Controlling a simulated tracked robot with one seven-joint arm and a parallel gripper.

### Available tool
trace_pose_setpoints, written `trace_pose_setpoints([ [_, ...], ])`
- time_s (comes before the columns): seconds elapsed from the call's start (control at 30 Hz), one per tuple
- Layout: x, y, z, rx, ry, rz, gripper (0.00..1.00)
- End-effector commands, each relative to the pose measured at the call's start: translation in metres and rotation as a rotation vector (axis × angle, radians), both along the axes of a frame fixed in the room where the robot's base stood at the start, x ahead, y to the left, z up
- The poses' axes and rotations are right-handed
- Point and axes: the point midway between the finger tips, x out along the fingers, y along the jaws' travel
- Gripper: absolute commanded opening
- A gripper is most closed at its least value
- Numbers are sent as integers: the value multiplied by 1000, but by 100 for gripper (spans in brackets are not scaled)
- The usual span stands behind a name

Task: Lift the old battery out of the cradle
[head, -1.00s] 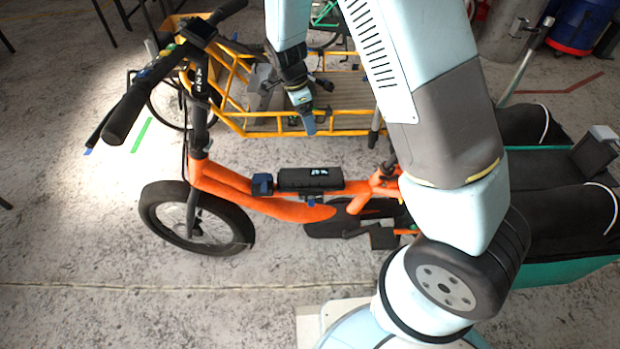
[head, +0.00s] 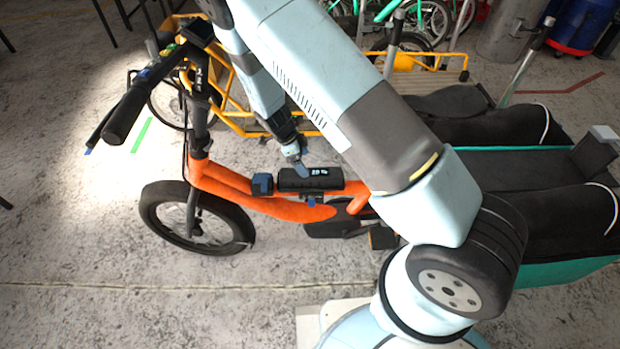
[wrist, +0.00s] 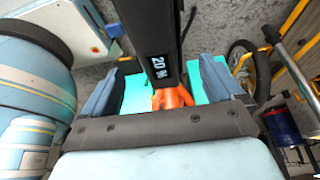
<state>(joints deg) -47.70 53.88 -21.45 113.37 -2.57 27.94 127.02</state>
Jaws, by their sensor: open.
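The old battery (head: 322,184) is a long black block with a small white label. It lies along the orange frame of the bike. A dark blue block (head: 262,184) sits at its left end, seemingly part of the cradle, which is mostly hidden beneath the battery. My gripper (head: 302,168) is just above the battery's middle, pointing down. In the wrist view the battery (wrist: 150,25) runs between the two open fingers of my gripper (wrist: 162,82), with its label in sight. I cannot tell whether the fingers touch it.
The orange bike's handlebar (head: 150,85) stands up at the left. A yellow cargo bike (head: 225,85) stands behind. Black cargo bags (head: 540,210) fill the right side. Open concrete floor lies in front and at the left.

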Motion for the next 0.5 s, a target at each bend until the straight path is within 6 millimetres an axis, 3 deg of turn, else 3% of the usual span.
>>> trace_pose_setpoints([
  [0.5,-3,-16,-37,-1,2,-1,94],
])
